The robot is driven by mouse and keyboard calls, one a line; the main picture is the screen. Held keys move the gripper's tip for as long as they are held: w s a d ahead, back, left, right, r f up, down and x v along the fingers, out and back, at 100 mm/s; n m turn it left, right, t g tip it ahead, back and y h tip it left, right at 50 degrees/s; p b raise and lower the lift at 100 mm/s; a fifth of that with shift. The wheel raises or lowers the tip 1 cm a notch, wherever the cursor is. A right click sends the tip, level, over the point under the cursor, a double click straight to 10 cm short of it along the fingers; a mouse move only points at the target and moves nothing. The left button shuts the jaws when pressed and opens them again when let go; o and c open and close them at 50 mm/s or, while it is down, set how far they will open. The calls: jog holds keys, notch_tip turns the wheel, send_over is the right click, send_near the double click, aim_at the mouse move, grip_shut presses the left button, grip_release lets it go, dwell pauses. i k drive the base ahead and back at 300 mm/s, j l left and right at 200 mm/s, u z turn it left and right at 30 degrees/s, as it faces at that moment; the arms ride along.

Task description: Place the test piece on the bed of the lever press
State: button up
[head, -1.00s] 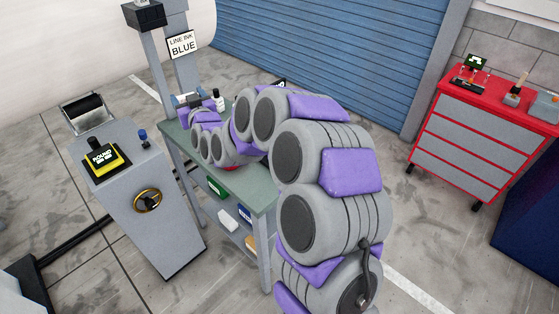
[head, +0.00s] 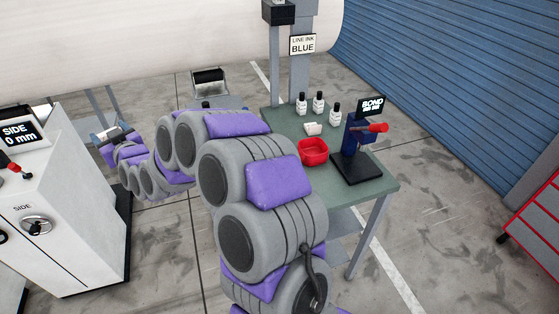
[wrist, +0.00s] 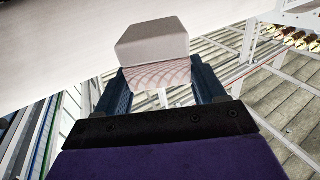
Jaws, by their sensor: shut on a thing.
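My gripper (wrist: 161,84) is shut on a pale block, the test piece (wrist: 152,42), which has a pinkish, patterned lower face in the wrist view. In the head view my gripper (head: 108,133) is at the far left end of my arm, beyond the table's left side and off the floor; the piece is too small there to make out clearly. The lever press (head: 354,140) is dark blue with a red handle and a black base, and stands on the table's right part, well apart from my gripper. Its bed is hard to make out. A BOND display stands behind it.
The green table (head: 378,187) also holds a red dish (head: 313,151), several small white bottles (head: 318,102) and a small white item (head: 313,129). A white machine (head: 70,190) stands at left. A red cabinet (head: 540,225) is at the right edge. Floor shows between machine and table.

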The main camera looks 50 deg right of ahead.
aim_at(358, 167)
jog(key=u, duration=0.4)
jog(key=l+u, duration=0.1)
jog(key=u, duration=0.3)
jog(key=k+u, duration=0.1)
jog(key=u, duration=0.7)
jog(key=k+u, duration=0.15)
jog(key=k, duration=0.6)
jog(key=k+j+u, duration=0.2)
jog(key=k, duration=0.55)
jog(key=k+z, duration=0.15)
jog(key=k, duration=0.35)
jog(key=k+l+z, duration=0.15)
jog(key=k, duration=0.3)
jog(key=k+l+z, duration=0.15)
jog(key=k, duration=0.35)
jog(key=k+l+z, duration=0.1)
jog(key=z, duration=1.1)
jog(key=i, duration=0.5)
